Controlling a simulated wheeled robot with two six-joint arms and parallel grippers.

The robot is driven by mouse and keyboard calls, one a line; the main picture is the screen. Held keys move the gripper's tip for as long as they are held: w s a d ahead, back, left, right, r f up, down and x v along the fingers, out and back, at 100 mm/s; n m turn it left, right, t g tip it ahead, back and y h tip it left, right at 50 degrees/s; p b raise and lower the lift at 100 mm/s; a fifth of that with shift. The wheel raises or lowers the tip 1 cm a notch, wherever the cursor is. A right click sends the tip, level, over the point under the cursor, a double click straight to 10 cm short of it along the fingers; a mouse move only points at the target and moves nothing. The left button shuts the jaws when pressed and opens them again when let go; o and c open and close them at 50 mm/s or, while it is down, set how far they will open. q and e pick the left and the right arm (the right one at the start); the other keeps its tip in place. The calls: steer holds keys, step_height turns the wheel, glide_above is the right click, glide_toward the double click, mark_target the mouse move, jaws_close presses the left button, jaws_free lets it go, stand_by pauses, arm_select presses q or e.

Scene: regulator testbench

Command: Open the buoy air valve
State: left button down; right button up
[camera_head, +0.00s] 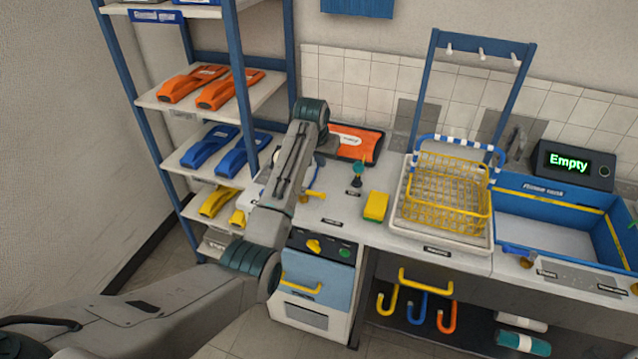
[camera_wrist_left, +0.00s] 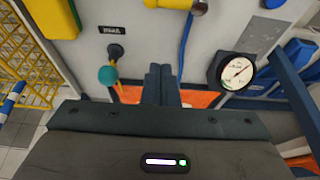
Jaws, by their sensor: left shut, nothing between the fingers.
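No readable label in these views names the buoy air valve. A teal knob (camera_head: 357,168) on a dark stem stands nearby and shows left of the fingers in the left wrist view (camera_wrist_left: 108,75). My left gripper (camera_wrist_left: 160,84) is shut and empty, apart from the knob and handle. In the head view its forearm crosses the bench's left part, and the fingertips are hard to make out. My right gripper is not in view.
A round gauge (camera_wrist_left: 236,71) stands right of the fingers. An orange case (camera_head: 355,142) lies behind the knob. A yellow sponge (camera_head: 375,206) and a yellow wire basket (camera_head: 447,197) stand to the right. A shelf (camera_head: 190,155) bounds the left. A display (camera_head: 572,165) reads "Empty".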

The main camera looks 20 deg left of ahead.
mark_target(314, 193)
arm_select(q)
steer(key=p+x, duration=0.1)
steer(key=x, duration=0.7)
steer(key=shift+p, duration=0.4)
steer(key=shift+s+p, duration=0.4)
steer(key=shift+p, duration=0.1)
steer(key=shift+s+a+f+p, duration=0.1)
steer(key=shift+s+p, duration=0.4)
steer(key=shift+s, duration=0.2)
steer(key=shift+s+a+f+p, duration=0.15)
steer(key=shift+s+p, duration=0.3)
steer(key=shift+s, duration=0.25)
steer(key=shift+s+d+f, duration=0.15)
steer(key=shift+f, duration=0.05)
